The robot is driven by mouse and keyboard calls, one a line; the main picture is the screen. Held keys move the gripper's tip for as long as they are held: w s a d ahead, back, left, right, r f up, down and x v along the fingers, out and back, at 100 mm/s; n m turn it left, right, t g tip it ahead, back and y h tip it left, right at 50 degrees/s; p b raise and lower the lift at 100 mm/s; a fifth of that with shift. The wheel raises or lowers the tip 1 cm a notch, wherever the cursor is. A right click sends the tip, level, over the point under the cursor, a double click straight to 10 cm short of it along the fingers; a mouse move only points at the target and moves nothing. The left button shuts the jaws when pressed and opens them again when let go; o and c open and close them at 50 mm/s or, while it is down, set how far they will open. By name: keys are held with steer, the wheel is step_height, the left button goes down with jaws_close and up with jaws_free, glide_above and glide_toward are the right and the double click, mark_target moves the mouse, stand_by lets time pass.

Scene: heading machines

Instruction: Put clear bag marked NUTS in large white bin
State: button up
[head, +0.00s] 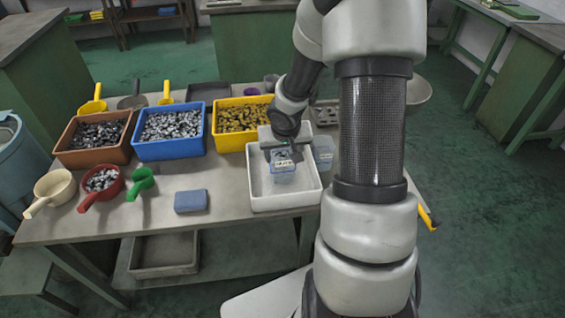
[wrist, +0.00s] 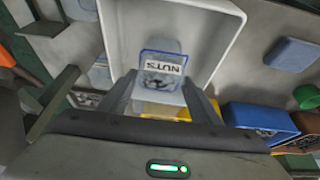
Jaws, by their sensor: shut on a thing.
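The clear bag (head: 284,173) has a blue edge and a white label; in the wrist view the label on the bag (wrist: 163,68) reads NUTS. My gripper (head: 282,152) is shut on the bag's upper part and points down over the large white bin (head: 287,202). In the wrist view the bag hangs between my gripper's fingers (wrist: 160,92). The bag shows inside the bin's outline in both views. I cannot tell whether it touches the bin floor. My arm and gripper hide the bin's back right part in the head view.
Another clear bag or container (head: 323,150) stands just right of the bin. Yellow (head: 229,143), blue (head: 171,152) and brown (head: 95,157) bins of metal parts line the table's left side. A blue block (head: 191,201), scoops and free tabletop lie left of the white bin.

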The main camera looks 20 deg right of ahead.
steer(key=shift+w+f, duration=0.1)
steer(key=shift+f, duration=0.8)
steer(key=shift+f+b, duration=0.15)
steer(key=shift+b, duration=0.25)
steer(key=o, duration=1.6)
steer(key=shift+o, duration=0.2)
steer(key=shift+r+p, duration=0.45)
steer(key=shift+r, duration=0.05)
steer(key=p+v, duration=0.5)
steer(key=v, duration=0.6)
steer(key=shift+a+r, duration=0.15)
steer(key=shift+r, duration=0.05)
